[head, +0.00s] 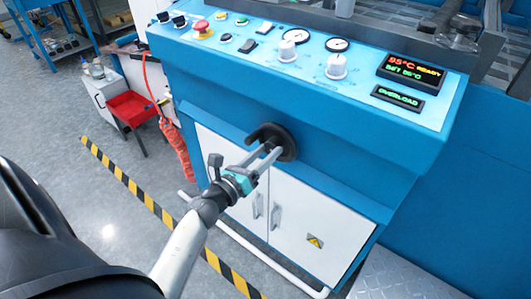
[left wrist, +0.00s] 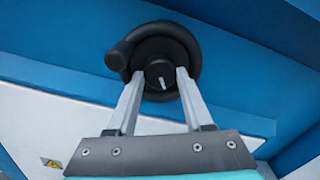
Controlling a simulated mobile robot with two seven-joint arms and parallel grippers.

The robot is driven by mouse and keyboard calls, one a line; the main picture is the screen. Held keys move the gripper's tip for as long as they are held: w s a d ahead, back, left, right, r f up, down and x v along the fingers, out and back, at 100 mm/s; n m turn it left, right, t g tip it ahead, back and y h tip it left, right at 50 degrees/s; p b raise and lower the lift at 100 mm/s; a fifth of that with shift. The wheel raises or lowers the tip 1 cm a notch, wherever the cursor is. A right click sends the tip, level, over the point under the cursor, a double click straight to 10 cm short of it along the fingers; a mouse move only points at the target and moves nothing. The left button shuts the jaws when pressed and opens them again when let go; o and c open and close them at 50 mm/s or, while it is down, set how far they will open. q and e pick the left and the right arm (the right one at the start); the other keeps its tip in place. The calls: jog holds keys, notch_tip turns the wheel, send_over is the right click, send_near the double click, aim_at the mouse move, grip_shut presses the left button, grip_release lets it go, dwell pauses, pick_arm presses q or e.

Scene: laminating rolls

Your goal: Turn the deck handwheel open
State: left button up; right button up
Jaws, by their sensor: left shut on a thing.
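The deck handwheel (head: 287,139) is a black round wheel on the front of the blue machine, below the control panel. In the left wrist view the handwheel (left wrist: 179,42) shows its dark hub with a light pointer mark and a knob at its upper left. My left gripper (head: 271,152) reaches it from the front. In the left wrist view the two grey fingers of my left gripper (left wrist: 157,88) lie on either side of the hub, shut on the wheel. The finger ends are partly hidden against the black wheel. My right gripper is not in view.
The control panel (head: 262,54) above has knobs, gauges and a red emergency button (head: 202,28). Its display (head: 410,69) reads 95°C READY; a smaller one reads OVERLOAD. White cabinet doors (head: 300,222) are below. A red bin (head: 130,107) stands left, beyond yellow-black floor tape (head: 147,202).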

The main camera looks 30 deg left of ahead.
pick_arm(q)
grip_shut()
